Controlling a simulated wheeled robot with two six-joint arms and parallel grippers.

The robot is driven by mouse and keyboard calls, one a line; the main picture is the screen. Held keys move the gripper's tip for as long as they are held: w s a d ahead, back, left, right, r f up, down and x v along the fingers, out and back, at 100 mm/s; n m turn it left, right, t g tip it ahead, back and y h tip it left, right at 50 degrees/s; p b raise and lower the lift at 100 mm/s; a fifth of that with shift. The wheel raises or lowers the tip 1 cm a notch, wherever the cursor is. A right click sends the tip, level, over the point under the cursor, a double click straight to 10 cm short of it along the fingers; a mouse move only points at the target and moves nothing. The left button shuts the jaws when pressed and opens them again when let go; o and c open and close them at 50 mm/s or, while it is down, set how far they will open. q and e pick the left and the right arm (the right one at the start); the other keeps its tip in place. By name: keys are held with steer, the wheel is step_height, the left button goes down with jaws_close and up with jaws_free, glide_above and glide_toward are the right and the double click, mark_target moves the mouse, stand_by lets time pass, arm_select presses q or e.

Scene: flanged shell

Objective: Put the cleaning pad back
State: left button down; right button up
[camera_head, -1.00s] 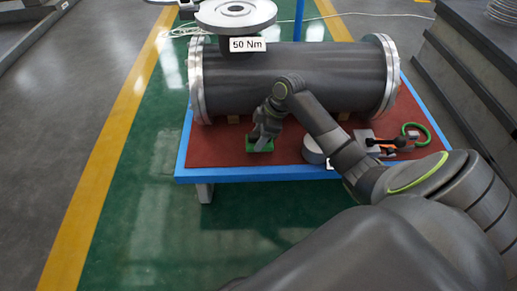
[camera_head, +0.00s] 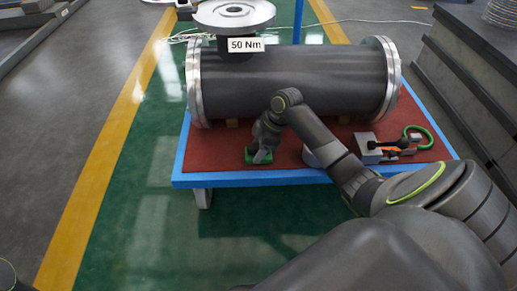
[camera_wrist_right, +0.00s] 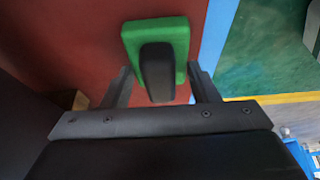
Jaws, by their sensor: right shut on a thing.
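The cleaning pad (camera_head: 251,159) is a green block with a black handle, at the front left of the red table top. My right gripper (camera_head: 263,152) is over it, pointing down, and is shut on its handle. In the right wrist view the pad (camera_wrist_right: 133,38) lies flat over the red surface close to the blue edge, with the handle (camera_wrist_right: 157,72) between the two fingers (camera_wrist_right: 159,78). Whether the pad's underside touches the table cannot be told. My left gripper is not in view.
A dark flanged shell (camera_head: 300,82) lies behind the pad along the blue-edged table (camera_head: 240,179). A grey round thing (camera_head: 322,152) is partly hidden by my right arm. A grey clamp-like tool (camera_head: 367,148) and a green ring (camera_head: 424,132) lie at the right.

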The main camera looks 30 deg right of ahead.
stand_by(0.3)
steer(key=o, duration=1)
steer(key=shift+f, duration=0.15)
steer(key=shift+c, duration=0.2)
